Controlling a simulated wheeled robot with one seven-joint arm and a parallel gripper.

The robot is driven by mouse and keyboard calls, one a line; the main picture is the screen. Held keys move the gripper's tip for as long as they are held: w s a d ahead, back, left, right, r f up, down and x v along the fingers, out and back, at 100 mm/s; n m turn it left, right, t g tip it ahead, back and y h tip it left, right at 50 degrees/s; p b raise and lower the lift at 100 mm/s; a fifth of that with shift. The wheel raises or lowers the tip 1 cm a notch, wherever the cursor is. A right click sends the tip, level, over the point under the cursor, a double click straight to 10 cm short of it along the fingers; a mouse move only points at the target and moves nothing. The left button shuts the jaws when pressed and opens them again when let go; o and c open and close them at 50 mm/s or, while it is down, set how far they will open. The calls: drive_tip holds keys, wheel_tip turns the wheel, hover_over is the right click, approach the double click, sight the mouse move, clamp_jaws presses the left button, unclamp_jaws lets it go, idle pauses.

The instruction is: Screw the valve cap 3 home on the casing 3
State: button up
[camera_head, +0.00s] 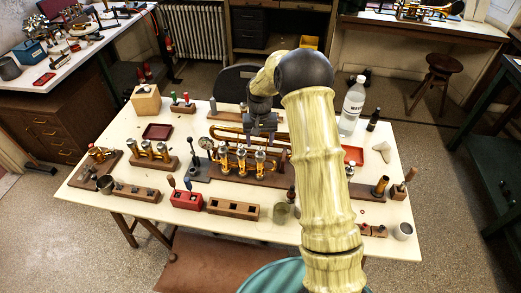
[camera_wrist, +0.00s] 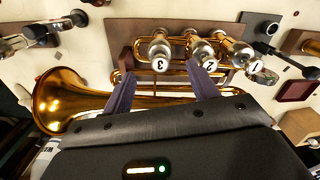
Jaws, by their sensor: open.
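The brass horn lies on a brown wooden stand, with its bell (camera_wrist: 62,100) at the left of the wrist view. Three upright valve casings stand on it. Casing 3 (camera_wrist: 159,61) is nearest the bell, and a silver piece with a white disc marked 3, seemingly valve cap 3 (camera_wrist: 160,48), is on its top. Whether it is fully seated I cannot tell. Casings 2 (camera_wrist: 203,54) and 1 (camera_wrist: 240,55) carry similar marked tops. My gripper (camera_wrist: 163,72) is open and empty, its fingers apart close to casing 3. In the head view my gripper (camera_head: 260,126) is over the horn.
A black stand (camera_head: 199,172) is left of the horn. A red block (camera_head: 186,201) and a wooden block with square holes (camera_head: 233,209) lie along the front edge. A clear bottle (camera_head: 352,105) stands at the back right. A dark red tray (camera_head: 157,132) is at the left.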

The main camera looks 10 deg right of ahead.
sight(260, 148)
wheel_tip(260, 148, down, 6)
drive_tip(key=shift+f+p, duration=0.1)
drive_tip(key=shift+p, duration=0.4)
drive_tip(key=c, duration=1.2)
drive_tip(key=shift+o, duration=0.2)
drive_tip(key=m, duration=0.3)
drive_tip(key=shift+m, duration=1.1)
drive_tip(key=m, duration=0.2)
drive_tip(key=shift+m, duration=0.3)
drive_tip(key=m, duration=0.2)
drive_tip(key=shift+m, duration=0.3)
